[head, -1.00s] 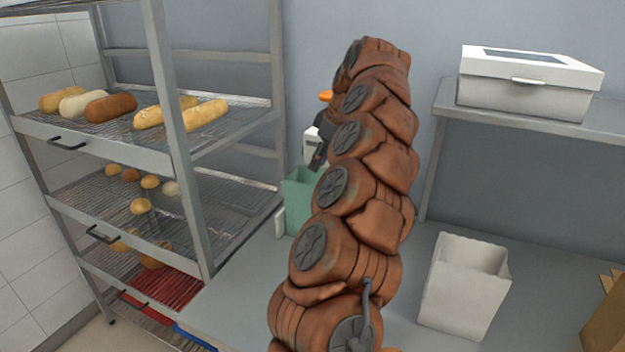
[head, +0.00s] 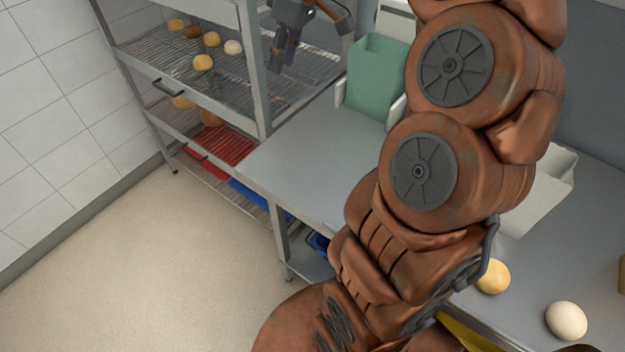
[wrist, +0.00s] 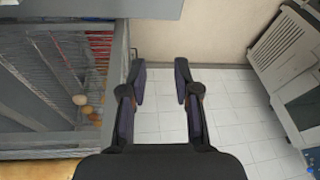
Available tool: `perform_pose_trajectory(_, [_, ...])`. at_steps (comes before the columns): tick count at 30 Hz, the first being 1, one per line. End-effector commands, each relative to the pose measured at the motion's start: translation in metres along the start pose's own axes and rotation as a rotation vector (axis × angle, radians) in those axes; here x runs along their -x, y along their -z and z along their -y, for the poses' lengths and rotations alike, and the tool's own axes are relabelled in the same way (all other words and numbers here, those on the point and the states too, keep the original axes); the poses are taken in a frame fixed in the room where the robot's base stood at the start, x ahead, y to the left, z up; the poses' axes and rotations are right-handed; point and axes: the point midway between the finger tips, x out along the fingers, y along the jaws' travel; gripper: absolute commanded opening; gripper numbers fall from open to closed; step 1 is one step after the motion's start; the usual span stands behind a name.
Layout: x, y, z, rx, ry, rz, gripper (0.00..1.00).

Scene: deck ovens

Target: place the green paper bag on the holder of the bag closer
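The green paper bag (head: 374,78) stands upright on the grey counter in the head view, between low white side pieces (head: 397,110) that look like the holder of the bag closer. Part of the white closer (head: 396,22) shows behind the bag, mostly hidden by my arm. My gripper (head: 280,62) is to the left of the bag, apart from it, in front of the rack. In the wrist view my gripper (wrist: 161,84) is open, with nothing between its fingers. The bag is not in the wrist view.
A metal rack with bread (head: 203,62) and a red tray (head: 222,146) stands left of the counter (head: 300,165). A white container (head: 545,190) is partly behind my arm. Two round rolls (head: 566,320) lie at the right. The floor (head: 150,270) at left is clear.

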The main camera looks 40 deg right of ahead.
Motion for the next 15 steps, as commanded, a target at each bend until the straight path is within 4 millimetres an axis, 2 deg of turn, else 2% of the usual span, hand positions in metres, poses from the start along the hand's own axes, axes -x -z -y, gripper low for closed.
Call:
perform_pose_trajectory(1, [-0.005, -0.003, 0.021, 0.004, 0.003, 0.019, 0.31])
perform_pose_trajectory(6, [-0.026, -0.021, 0.081, -0.025, 0.007, 0.093, 0.31])
perform_pose_trajectory(11, [-0.049, -0.052, 0.129, -0.078, -0.004, 0.166, 0.31])
perform_pose_trajectory(15, [-0.069, -0.089, 0.163, -0.145, -0.023, 0.234, 0.31])
